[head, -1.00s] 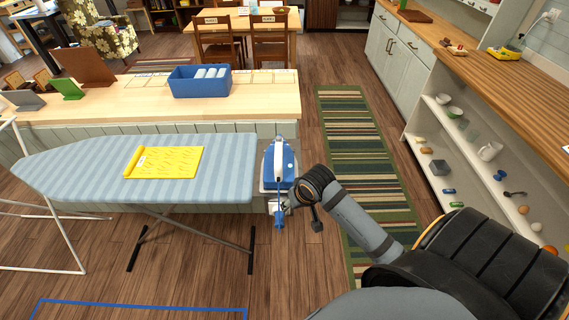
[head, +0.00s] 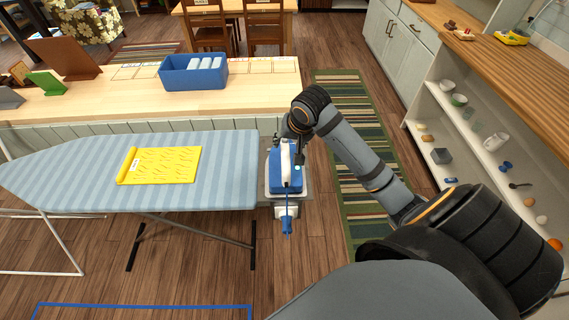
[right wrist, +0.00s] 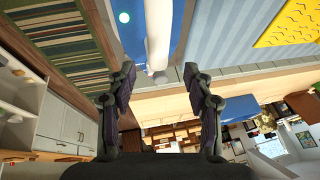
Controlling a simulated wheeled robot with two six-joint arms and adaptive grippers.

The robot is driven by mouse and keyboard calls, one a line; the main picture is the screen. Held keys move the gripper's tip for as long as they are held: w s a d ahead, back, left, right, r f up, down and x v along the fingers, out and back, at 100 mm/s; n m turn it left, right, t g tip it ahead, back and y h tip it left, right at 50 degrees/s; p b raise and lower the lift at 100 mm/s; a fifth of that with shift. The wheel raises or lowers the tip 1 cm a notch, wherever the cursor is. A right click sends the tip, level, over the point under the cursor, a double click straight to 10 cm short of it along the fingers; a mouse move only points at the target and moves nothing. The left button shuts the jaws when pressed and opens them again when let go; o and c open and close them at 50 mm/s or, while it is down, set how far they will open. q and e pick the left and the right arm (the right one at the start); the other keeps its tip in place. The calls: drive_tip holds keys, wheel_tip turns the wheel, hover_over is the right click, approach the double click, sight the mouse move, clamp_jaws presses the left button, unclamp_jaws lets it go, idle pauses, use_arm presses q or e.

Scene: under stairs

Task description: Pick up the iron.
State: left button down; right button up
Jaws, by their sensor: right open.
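The iron (head: 287,180), blue with a white handle, sits on the grey rest at the right end of the striped ironing board (head: 225,165). My right gripper (head: 293,145) is at the iron's far end, close to the handle, and partly covers that end. In the right wrist view the two fingers (right wrist: 160,85) stand apart. There the iron's white handle (right wrist: 158,35) and blue body show beyond the fingertips, with nothing gripped. Contact between fingers and handle cannot be told. My left gripper is out of view.
A yellow cloth (head: 160,165) lies on the board. Behind the board is a wooden counter (head: 120,104) with a blue bin (head: 193,74). A striped rug (head: 345,95) lies on the floor to the right, beside shelves (head: 465,125) with small items.

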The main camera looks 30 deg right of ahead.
sight(286, 146)
drive_tip(key=shift+w+d+f, duration=0.1)
drive_tip(key=shift+w+f, duration=0.15)
drive_tip(key=shift+f, duration=0.15)
drive_tip(key=p+x, duration=0.1)
drive_tip(key=x, duration=0.2)
drive_tip(key=shift+w+d+f, duration=0.15)
drive_tip(key=shift+w+f, duration=0.1)
drive_tip(key=shift+f, duration=0.05)
drive_tip(key=shift+w+f, duration=0.1)
drive_tip(key=shift+f, duration=0.1)
clamp_jaws()
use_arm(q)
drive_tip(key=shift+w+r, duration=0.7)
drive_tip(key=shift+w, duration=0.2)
use_arm(e)
drive_tip(key=shift+r, duration=0.1)
